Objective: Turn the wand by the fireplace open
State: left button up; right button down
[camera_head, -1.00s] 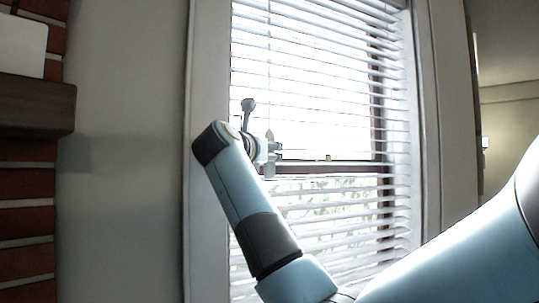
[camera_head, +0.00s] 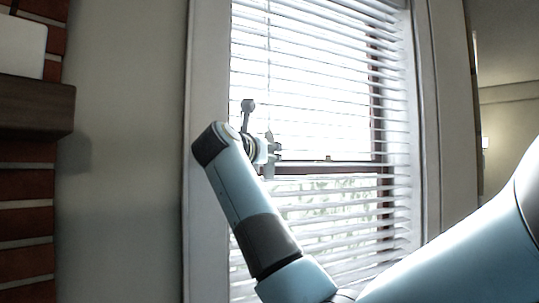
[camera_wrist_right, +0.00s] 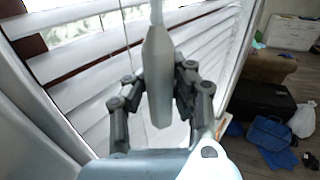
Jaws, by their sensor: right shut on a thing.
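The wand (camera_head: 268,60) hangs as a thin line in front of the left part of the window blind (camera_head: 320,95). In the right wrist view its grey tapered handle (camera_wrist_right: 157,75) stands between the two dark fingers of my right gripper (camera_wrist_right: 160,90). My right gripper is shut on the handle; in the head view it is small and partly hidden behind my wrist (camera_head: 271,155). The blind's slats are tilted with bright gaps between them, and greenery shows through the lower part. My left gripper is not in view.
A brick fireplace (camera_head: 28,225) with a dark mantel (camera_head: 35,107) stands at the left, with bare wall beside it. The window frame (camera_head: 207,70) is close to my right wrist. The wrist view shows dark and blue items (camera_wrist_right: 268,138) on the floor at right.

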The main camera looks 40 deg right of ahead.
jog(key=shift+f, duration=0.1)
jog(key=c, duration=1.1)
grip_release()
jog(key=shift+a, duration=0.15)
jog(key=v, duration=1.2)
